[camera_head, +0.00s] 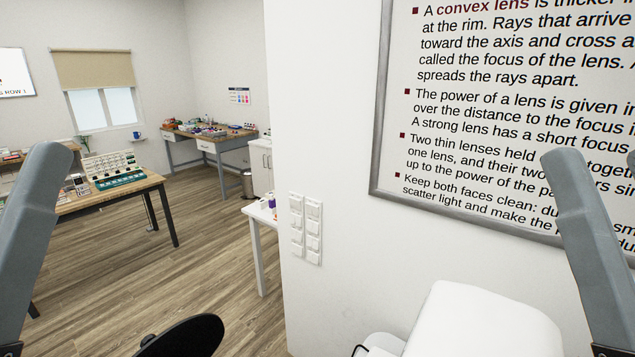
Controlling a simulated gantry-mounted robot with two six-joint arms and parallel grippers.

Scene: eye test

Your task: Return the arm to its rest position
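I see no chin dial and no yellow test eye in the head view. Grey links of my two arms stand at the left and right edges of the picture. Neither gripper shows, so I cannot see what they hold.
A white wall with a framed lens text board (480,130) and switches (305,230) fills the right. A white padded piece (485,325) and a black round seat (185,338) are close below. Wooden floor (200,255) is open between the left table (110,195) and back workbench (205,142).

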